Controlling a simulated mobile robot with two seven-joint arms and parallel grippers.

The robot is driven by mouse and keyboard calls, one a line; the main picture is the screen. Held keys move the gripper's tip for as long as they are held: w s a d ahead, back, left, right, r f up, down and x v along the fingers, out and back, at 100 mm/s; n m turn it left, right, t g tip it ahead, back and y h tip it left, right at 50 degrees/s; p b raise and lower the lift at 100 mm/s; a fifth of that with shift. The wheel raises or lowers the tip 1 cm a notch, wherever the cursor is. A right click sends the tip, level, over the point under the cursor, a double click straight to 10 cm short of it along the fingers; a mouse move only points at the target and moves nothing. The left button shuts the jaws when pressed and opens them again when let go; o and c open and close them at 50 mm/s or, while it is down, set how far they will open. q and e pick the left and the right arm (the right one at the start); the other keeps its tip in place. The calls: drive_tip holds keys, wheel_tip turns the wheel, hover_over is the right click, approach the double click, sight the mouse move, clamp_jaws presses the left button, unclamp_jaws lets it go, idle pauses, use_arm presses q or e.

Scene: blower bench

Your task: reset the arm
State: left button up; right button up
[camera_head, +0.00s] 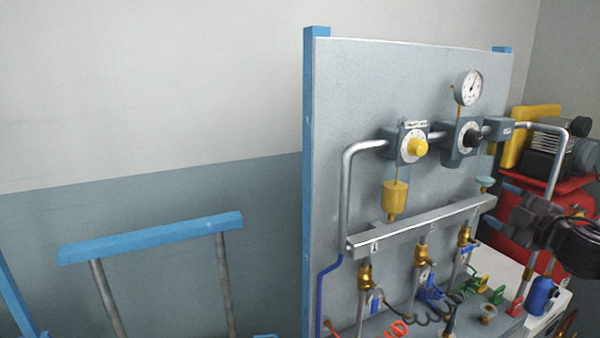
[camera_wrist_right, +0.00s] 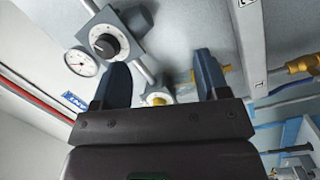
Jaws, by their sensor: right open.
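My right gripper (camera_head: 497,207) is in front of the right side of the grey panel (camera_head: 350,120) in the head view, with my dark arm coming in from the right edge. In the right wrist view its two dark blue fingers (camera_wrist_right: 162,78) stand wide apart with nothing held between them. Beyond them are a dark-knobbed regulator (camera_wrist_right: 105,42), a round gauge (camera_wrist_right: 82,62) and a yellow knob (camera_wrist_right: 157,98). The fingers look clear of these, but the exact gap cannot be told. My left gripper is in neither view.
The panel carries a pressure gauge (camera_head: 468,87), a yellow-knobbed regulator (camera_head: 408,144), pipes and a manifold bar (camera_head: 420,224) with brass valves. A red compressor (camera_head: 510,222) is at the right, partly behind my gripper. A blue-topped frame (camera_head: 150,238) stands left.

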drive_tip(key=s+a+f+m+g+h, duration=0.1)
drive_tip(key=s+a+f+m, duration=0.15)
drive_tip(key=f, duration=0.55)
drive_tip(key=s+a+f+m+g, duration=0.1)
drive_tip(key=s+a+f+m, duration=0.2)
drive_tip(key=f, duration=0.6)
drive_tip(key=s+a+f+m+g+h, duration=0.1)
drive_tip(key=s+a+f+m, duration=0.15)
drive_tip(key=s+f, duration=0.4)
drive_tip(key=s+a+f+m+g+h, duration=0.1)
drive_tip(key=s+a+f+m, duration=0.2)
drive_tip(key=s+f, duration=0.5)
drive_tip(key=s+a+f+m+g+h, duration=0.1)
drive_tip(key=s+a+f+m, duration=0.3)
drive_tip(key=s+f, duration=0.5)
drive_tip(key=shift+a+f+g, duration=0.2)
drive_tip(key=shift+a+g, duration=0.3)
drive_tip(key=shift+a, duration=0.6)
